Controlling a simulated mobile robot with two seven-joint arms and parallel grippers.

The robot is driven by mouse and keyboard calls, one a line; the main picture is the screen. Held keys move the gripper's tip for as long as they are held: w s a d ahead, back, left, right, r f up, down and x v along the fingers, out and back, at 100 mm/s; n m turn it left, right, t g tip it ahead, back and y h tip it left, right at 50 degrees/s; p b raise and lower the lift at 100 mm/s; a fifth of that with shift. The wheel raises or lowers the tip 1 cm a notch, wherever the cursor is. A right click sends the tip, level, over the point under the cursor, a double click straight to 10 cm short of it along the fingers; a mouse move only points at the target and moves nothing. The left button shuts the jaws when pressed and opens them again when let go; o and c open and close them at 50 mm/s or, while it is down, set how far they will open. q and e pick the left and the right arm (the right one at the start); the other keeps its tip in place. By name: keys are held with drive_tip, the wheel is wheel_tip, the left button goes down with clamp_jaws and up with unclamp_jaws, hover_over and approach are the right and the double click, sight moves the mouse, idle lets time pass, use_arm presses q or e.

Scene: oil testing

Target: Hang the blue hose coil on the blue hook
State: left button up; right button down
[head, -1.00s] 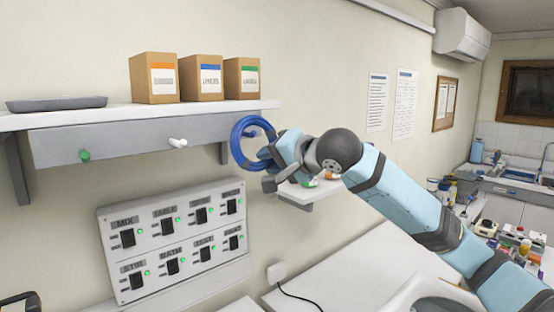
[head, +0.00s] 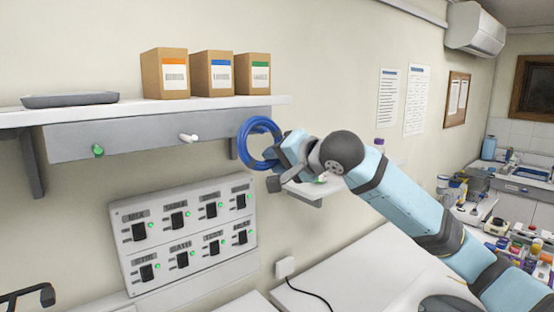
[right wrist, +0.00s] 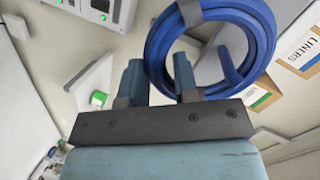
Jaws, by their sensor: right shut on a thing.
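The blue hose coil (head: 246,152) hangs at the right end of the grey hook rail, held by my right gripper (head: 277,164). In the right wrist view the coil (right wrist: 264,35) stands beyond the fingers of my right gripper (right wrist: 158,78), with its near edge between them. A blue peg-like piece (right wrist: 229,68) shows inside the ring; I cannot tell whether it is the blue hook or part of the hose. No blue hook shows clearly in the head view, where the coil and gripper cover the rail's right end.
The grey rail (head: 140,136) under the shelf carries a green hook (head: 98,150) and a white hook (head: 188,138). Several cartons (head: 212,75) stand above. A switch panel (head: 186,232) is below. A small shelf (head: 307,193) is close behind my right gripper.

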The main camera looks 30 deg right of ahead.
drive_tip(key=c, duration=0.8)
unclamp_jaws()
